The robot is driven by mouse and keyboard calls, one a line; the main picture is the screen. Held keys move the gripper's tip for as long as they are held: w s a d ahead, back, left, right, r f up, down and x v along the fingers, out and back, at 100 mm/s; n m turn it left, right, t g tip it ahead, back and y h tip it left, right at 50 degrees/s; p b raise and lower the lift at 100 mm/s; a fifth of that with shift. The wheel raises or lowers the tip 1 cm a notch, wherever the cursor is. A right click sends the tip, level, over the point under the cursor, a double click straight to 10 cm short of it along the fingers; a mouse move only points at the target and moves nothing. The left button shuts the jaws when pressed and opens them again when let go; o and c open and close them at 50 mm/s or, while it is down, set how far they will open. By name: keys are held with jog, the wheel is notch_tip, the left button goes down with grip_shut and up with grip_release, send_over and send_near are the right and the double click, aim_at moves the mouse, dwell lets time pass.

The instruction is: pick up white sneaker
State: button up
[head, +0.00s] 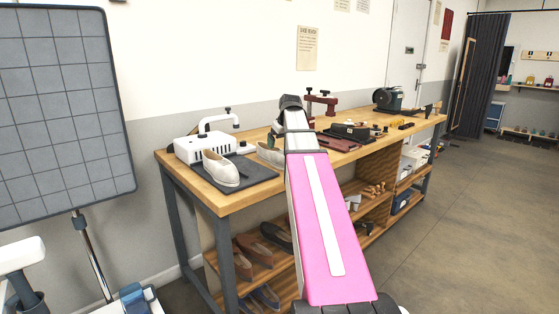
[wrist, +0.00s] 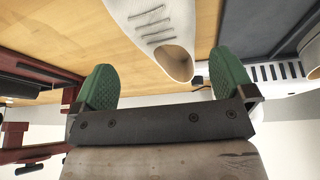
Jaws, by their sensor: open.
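A white sneaker with lace lines (wrist: 158,30) lies on the wooden bench top in the wrist view, its opening towards me. In the head view it shows just left of my arm (head: 268,154), partly hidden by the arm. My gripper (wrist: 163,68) is open, its two green pads apart and empty. The shoe's open end lies ahead of and between the pads; I cannot tell whether they touch it. Another pale shoe (head: 220,170) rests on a dark mat (head: 250,172) to the left, and its edge shows at the right of the wrist view (wrist: 312,55).
A white machine (head: 203,147) stands behind the mat on the workbench (head: 218,202). A dark red vise (head: 325,102) stands right of my arm, with tools and a dark grinder (head: 389,98) beyond. Brown shoes (head: 255,250) sit on the lower shelf. Floor at right is clear.

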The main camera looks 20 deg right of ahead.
aim_at(277, 155)
jog(key=shift+a+x, duration=0.1)
jog(key=shift+x, duration=2)
jog(key=shift+a+x, duration=0.15)
jog(key=shift+x, duration=1.95)
jog(key=shift+w, duration=0.1)
jog(key=c, duration=0.8)
